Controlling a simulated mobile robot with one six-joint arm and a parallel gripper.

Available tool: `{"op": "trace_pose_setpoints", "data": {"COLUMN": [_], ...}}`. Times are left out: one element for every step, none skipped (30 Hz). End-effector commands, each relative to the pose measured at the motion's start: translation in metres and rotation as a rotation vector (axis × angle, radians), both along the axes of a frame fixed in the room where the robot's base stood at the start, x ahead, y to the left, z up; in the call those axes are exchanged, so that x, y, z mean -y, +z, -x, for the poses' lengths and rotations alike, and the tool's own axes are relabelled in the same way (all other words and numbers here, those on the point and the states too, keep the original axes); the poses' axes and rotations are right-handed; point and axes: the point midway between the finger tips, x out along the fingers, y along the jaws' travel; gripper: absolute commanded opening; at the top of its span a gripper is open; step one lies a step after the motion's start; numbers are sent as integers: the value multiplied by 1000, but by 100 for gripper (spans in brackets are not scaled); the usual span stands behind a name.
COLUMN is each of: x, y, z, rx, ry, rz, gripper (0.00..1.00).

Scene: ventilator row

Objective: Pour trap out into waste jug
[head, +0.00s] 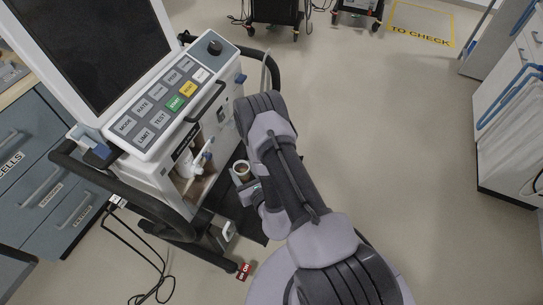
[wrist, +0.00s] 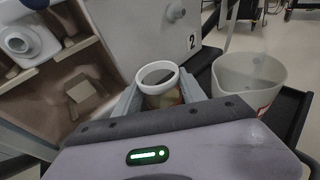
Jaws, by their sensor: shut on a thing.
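My gripper (wrist: 158,95) is shut on the trap (wrist: 159,77), a small cup with a white rim and dark contents, held upright between the two grey fingers in the wrist view. In the head view the trap (head: 242,172) shows as a small round cup beside my arm, in front of the ventilator. The waste jug (wrist: 247,84), a pale translucent container with a spout and a bit of red on its side, stands just right of the trap on a dark tray. The jug is hidden behind my arm in the head view.
The ventilator (head: 165,110) with screen and keypad stands at left, its front compartment (wrist: 82,85) open. The dark tray (wrist: 291,113) carries the jug. A black rail (head: 100,180) and cables lie low at left. The floor (head: 400,150) at right is clear.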

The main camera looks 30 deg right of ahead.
Motion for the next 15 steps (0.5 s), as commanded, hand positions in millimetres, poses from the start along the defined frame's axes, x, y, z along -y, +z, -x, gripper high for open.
{"op": "trace_pose_setpoints", "data": {"x": [2,3,4,5,6,8,9,10,13,14,15,17,18,19,21], "y": [1,2,2,3,3,4,4,5,5,6,8,12,14,16,18], "z": [0,0,0,0,0,-1,-1,-1,-1,-1,-1,-1,-1,-1,-1], "rx": [0,0,-1,-1,-3,-4,-4,-5,-5,-5,-7,-8,-8,-9,-10], "ry": [-1,-1,-2,-2,-1,-2,-2,-1,-2,-2,-1,-2,-2,-1,-3], "rz": [-13,-24,-39,-52,-65,-85,-100,-115,-136,-150,-166,-185,-201,-215,-236], "gripper": [0,0,0,0,0,0,0,0,0,0,0,0,0,0,0]}}
